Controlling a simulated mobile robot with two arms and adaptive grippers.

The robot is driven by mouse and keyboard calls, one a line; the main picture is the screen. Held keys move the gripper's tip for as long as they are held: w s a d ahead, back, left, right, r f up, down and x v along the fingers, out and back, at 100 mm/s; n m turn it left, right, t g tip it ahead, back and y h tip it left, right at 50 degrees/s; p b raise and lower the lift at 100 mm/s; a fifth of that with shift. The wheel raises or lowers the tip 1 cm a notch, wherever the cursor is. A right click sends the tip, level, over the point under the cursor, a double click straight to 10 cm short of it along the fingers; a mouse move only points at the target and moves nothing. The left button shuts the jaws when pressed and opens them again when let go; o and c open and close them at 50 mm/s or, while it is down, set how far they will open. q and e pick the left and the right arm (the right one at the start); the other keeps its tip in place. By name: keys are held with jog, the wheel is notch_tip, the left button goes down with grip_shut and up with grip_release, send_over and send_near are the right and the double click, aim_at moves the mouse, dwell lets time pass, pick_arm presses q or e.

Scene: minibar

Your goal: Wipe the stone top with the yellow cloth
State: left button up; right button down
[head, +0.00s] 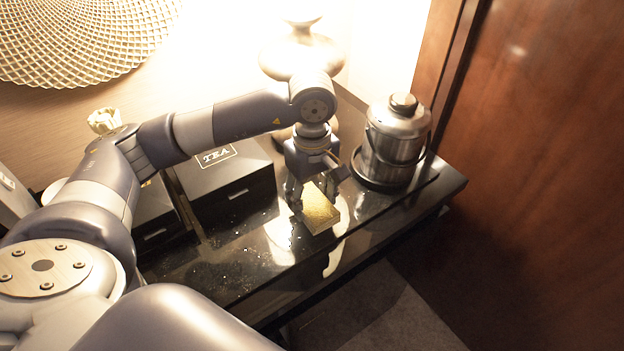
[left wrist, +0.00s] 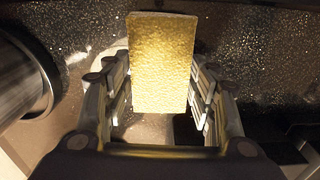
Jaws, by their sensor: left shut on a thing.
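The yellow cloth (head: 319,212) is a flat rectangular pad at the right part of the black, glossy stone top (head: 232,262). My left gripper (head: 312,192) points down over the stone top and is shut on the cloth. In the left wrist view the cloth (left wrist: 161,62) sits between the two fingers of the gripper (left wrist: 158,92) and sticks out past their tips. I cannot tell whether the cloth touches the stone. Small pale specks (left wrist: 255,48) lie scattered on the stone top. My right gripper is not in view.
A steel ice bucket (head: 392,140) stands on a dark round base right of the gripper. A black TEA box (head: 228,185) stands to the left, with another dark box beside it. A vase-like lamp (head: 301,52) is behind. A wooden panel (head: 540,170) rises at the right.

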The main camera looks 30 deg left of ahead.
pick_arm(q)
jog(key=shift+w+r+p, duration=0.1)
jog(key=shift+r+p, duration=0.25)
jog(key=shift+r, duration=0.6)
notch_tip(320, 180, up, 2)
jog(key=shift+a+r+p, duration=0.1)
jog(key=shift+r+p, duration=0.05)
jog(key=shift+p, duration=0.35)
jog(key=shift+r, duration=0.25)
